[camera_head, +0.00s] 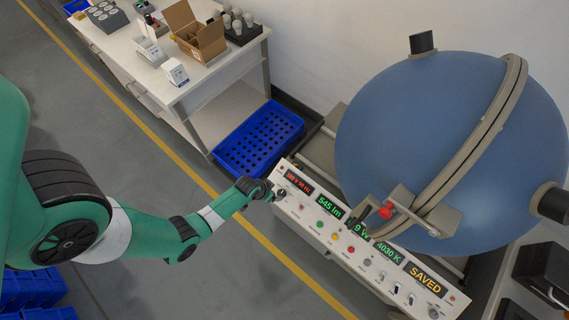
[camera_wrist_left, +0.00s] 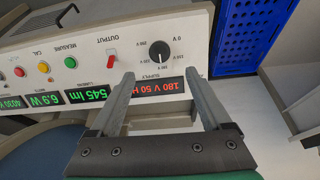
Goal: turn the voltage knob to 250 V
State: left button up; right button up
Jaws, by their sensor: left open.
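The voltage knob (camera_wrist_left: 159,51) is a round black dial with a white pointer mark on the white control panel (camera_wrist_left: 130,30), which appears upside down in the left wrist view. Voltage labels ring the knob, and the red supply display (camera_wrist_left: 158,89) beside it reads 180 V 50 Hz. My left gripper (camera_wrist_left: 161,79) is open, with its two fingers apart and nothing between them. Its tips point toward the knob and seem short of it. In the head view my left gripper (camera_head: 271,192) is at the panel's left end, close to the knob (camera_head: 281,193). My right gripper is not in view.
A red output switch (camera_wrist_left: 111,58) and several coloured buttons line the panel beside the knob. A big blue sphere (camera_head: 430,140) stands behind the panel. A blue crate (camera_head: 262,137) lies past the panel's left end. A white workbench (camera_head: 150,70) stands at the back.

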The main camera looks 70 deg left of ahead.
aim_at(281, 193)
pick_arm(q)
jog(key=b+x, duration=0.6)
jog(key=x, duration=0.4)
jog(key=shift+w+f, duration=0.2)
jog(key=shift+f, duration=0.1)
grip_shut()
